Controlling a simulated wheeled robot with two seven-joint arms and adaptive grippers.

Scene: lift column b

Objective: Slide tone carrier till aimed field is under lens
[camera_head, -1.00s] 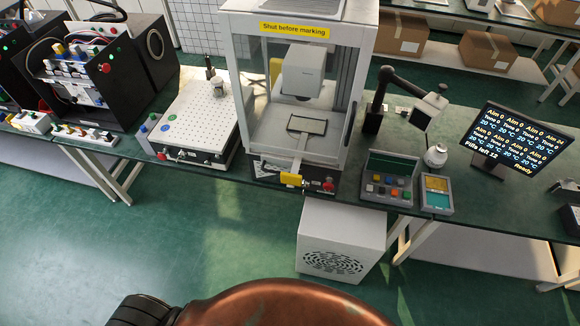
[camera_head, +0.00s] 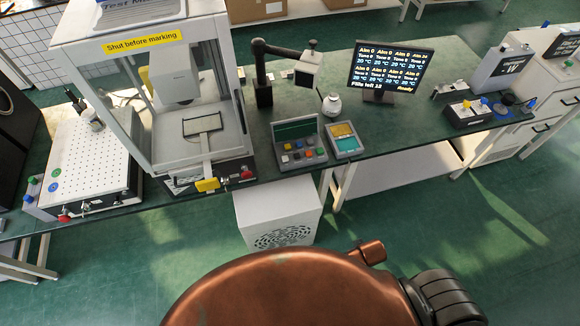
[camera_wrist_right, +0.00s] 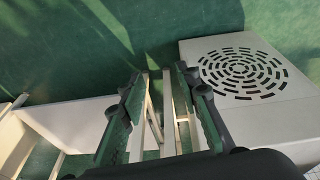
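The tone carrier is a flat dark-rimmed frame (camera_head: 203,124) on the floor of the white marking cabinet (camera_head: 131,110). A pale bar runs from it toward the cabinet front and ends in a yellow grip (camera_head: 207,184). The lens head is a white box (camera_head: 174,75) above and slightly left of the carrier; the lens itself is hidden. The cabinet front looks open. My right gripper (camera_wrist_right: 163,112) shows in the wrist view, fingers apart and empty, above the green floor and away from the carrier. My left gripper is not in view.
A button console (camera_head: 299,148), a small panel (camera_head: 343,139) and a screen (camera_head: 389,68) stand right of the cabinet. A dotted white plate (camera_head: 92,150) stands left. A white vented box (camera_head: 277,218) is under the bench; it also shows in the wrist view (camera_wrist_right: 248,80). Floor in front is clear.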

